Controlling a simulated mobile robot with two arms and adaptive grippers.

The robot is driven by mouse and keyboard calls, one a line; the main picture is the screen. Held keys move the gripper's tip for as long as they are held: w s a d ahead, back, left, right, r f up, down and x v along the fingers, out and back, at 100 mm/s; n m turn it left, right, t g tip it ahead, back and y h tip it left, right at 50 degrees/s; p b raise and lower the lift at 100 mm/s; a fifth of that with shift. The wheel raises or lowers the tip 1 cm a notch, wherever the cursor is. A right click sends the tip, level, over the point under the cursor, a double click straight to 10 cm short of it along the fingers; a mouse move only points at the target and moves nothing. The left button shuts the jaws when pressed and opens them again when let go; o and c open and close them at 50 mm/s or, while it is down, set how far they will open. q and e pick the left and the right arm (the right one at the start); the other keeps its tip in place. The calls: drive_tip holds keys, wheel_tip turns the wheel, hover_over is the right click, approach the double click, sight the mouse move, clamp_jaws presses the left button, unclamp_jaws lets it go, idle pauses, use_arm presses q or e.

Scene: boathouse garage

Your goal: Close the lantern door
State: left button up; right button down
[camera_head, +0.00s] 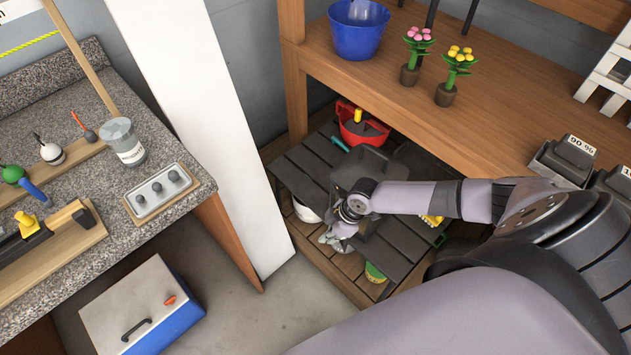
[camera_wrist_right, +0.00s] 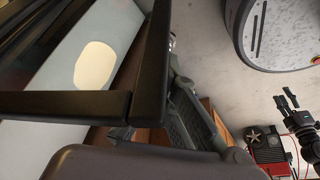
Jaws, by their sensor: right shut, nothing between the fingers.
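The dark grey lantern (camera_head: 372,168), with a handle on top, stands on the slatted lower shelf. In the right wrist view its black frame (camera_wrist_right: 60,104) is close, with a cream oval, probably the candle (camera_wrist_right: 95,65), inside. A black upright bar (camera_wrist_right: 153,70), which looks like the door's edge, stands near my right gripper (camera_wrist_right: 190,115). In the head view my right gripper (camera_head: 336,238) is shut and empty at the lantern's front left; I cannot tell whether it touches the door. My left gripper (camera_wrist_right: 286,101) seems to show far off in the right wrist view, fingertips apart.
A red container (camera_head: 362,128) stands behind the lantern. A green-and-yellow item (camera_head: 375,273) lies near the shelf's front. The wooden upper shelf (camera_head: 480,100) overhangs the lantern area. A white post (camera_head: 205,110) stands to the left, and a blue cooler (camera_head: 150,310) is on the floor.

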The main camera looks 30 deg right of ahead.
drive_tip(key=shift+s+d, duration=0.35)
drive_tip(key=shift+d, duration=0.3)
drive_tip(key=shift+s+d, duration=0.3)
drive_tip(key=shift+d, duration=0.35)
drive_tip(key=shift+s+d, duration=0.35)
drive_tip(key=shift+d, duration=0.3)
